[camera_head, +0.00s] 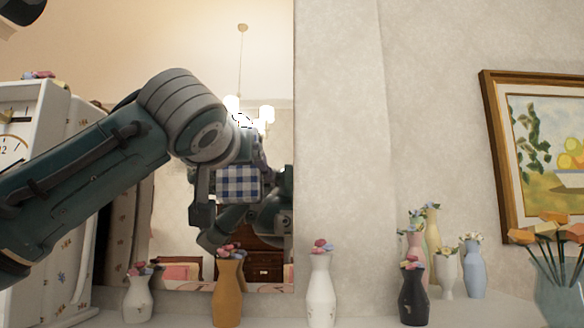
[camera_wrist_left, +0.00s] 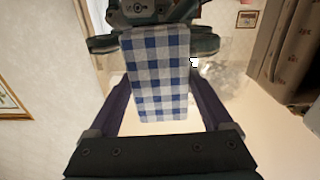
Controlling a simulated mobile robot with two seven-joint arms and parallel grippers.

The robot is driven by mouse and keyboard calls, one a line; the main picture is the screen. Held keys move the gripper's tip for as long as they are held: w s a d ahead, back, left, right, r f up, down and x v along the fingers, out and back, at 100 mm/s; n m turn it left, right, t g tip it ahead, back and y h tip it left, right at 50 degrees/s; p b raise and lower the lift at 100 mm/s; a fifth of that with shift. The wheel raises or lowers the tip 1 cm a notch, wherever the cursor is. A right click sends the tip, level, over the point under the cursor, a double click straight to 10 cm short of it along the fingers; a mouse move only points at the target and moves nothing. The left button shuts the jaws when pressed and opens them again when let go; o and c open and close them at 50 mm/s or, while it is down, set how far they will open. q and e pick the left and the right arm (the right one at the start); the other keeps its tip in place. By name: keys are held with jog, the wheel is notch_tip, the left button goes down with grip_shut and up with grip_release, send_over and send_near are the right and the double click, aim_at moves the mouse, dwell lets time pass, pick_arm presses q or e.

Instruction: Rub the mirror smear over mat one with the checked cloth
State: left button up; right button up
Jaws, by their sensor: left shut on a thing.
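My left gripper (camera_head: 236,170) is shut on the blue-and-white checked cloth (camera_head: 239,184) and holds it up in front of the mirror (camera_head: 268,50). In the left wrist view the cloth (camera_wrist_left: 158,75) hangs between the two fingers of the gripper (camera_wrist_left: 160,100). A faint greyish smear (camera_wrist_left: 225,82) shows on the mirror to the right of the cloth there. I cannot tell whether the cloth touches the glass. No mat can be clearly made out. My right gripper is not seen.
A white vase (camera_head: 137,298), an orange vase (camera_head: 228,292), a taller white vase (camera_head: 320,290) and a black vase (camera_head: 413,297) stand along the ledge below. More vases stand at right. A white clock (camera_head: 30,130) stands at left. A framed painting (camera_head: 495,150) hangs right.

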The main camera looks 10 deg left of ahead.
pick_arm(q)
jog(key=shift+s+a, duration=1.4)
jog(key=shift+a, duration=4.5)
jog(key=w+d+p, duration=0.1)
jog(key=d, duration=0.3)
jog(key=w+d+r+p, duration=0.1)
jog(key=d, duration=0.2)
jog(key=w+d+r+p, duration=0.1)
jog(key=d+p, duration=0.1)
jog(key=d, duration=0.2)
jog(key=shift+d, duration=0.35)
jog(key=shift+s+a+f+p, duration=0.1)
jog(key=shift+s+a, duration=0.05)
jog(key=shift+a, duration=0.6)
jog(key=shift+s+a+f+p, duration=0.1)
jog(key=shift+s+a, duration=0.1)
jog(key=shift+a, duration=0.6)
jog(key=shift+s+a+p, duration=0.1)
jog(key=shift+s+a, duration=0.05)
jog(key=shift+a, duration=0.6)
jog(key=s+a+p, duration=0.1)
jog(key=s+a, duration=0.1)
jog(key=a, duration=0.5)
jog(key=shift+r, duration=0.15)
jog(key=shift+a, duration=0.1)
